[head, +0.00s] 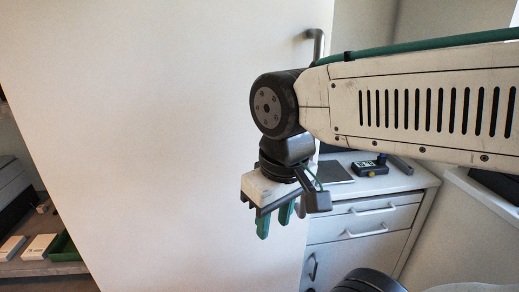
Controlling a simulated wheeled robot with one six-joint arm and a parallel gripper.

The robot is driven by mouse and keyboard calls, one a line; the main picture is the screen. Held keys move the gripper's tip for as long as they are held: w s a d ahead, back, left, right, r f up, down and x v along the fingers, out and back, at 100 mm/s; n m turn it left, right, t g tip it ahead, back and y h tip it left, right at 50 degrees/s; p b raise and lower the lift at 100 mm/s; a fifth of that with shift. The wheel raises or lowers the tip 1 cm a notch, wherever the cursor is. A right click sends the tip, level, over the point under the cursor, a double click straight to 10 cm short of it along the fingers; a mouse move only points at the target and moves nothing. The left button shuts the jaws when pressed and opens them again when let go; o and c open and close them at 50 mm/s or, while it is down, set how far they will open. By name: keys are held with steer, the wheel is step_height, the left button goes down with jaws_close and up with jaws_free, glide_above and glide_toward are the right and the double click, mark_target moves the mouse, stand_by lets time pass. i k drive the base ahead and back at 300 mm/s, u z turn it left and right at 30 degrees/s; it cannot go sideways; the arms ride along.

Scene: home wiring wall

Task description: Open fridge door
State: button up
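A large plain white panel (150,120), which looks like the fridge door, fills the left and middle of the head view. A grey bar handle (318,43) is near its right edge at the top; its lower part is hidden behind my arm. I cannot tell whether the door is shut or ajar. My gripper (275,224) hangs below my wrist in front of the panel's lower right part, with its green fingers pointing down. The fingers are apart with nothing visible between them. The gripper is well below the visible part of the handle and not touching it.
To the right is a white counter (402,181) with drawers (372,220), a dark flat item (334,172) and a small device (370,167) on top. At the far left, a low shelf holds white boxes (38,247) and a green tray (64,248).

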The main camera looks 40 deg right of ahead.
mark_target(134, 118)
steer(key=z, duration=1.55)
steer(key=k, duration=1.05)
steer(key=u, duration=1.1)
